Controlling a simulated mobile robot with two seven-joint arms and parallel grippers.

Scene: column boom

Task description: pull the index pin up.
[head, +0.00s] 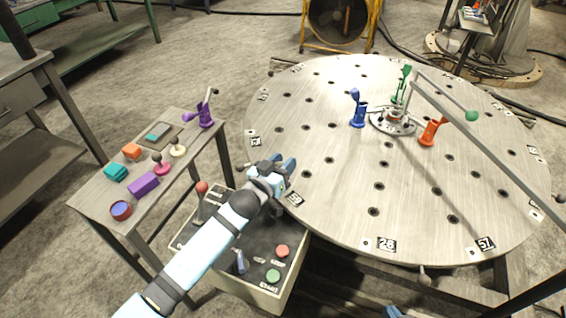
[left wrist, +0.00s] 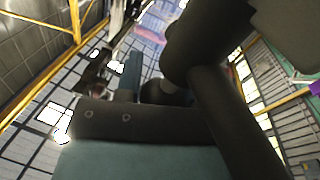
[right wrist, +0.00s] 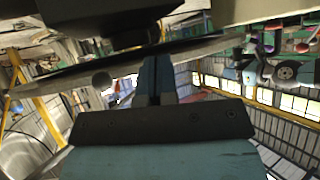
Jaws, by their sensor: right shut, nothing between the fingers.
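A small grey knob on a short stem (head: 424,277), perhaps the index pin, shows just below the near edge of the round table (head: 330,215). A round grey knob (right wrist: 102,79) also shows under a flat disc in the right wrist view; I cannot tell whether it is the same one. My right gripper (right wrist: 157,78) is shut and empty, close under that disc. In the head view only a blue bit of it (head: 394,312) shows at the bottom edge. My left gripper (head: 281,167) is by the table's left rim; its finger opening is unclear.
A crate (head: 286,292) with levers and buttons stands below my left arm. A side table (head: 92,200) at left holds colored blocks. On the round table are blue (head: 358,112), green (head: 403,84) and orange (head: 431,132) clamps and a long boom (head: 480,140).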

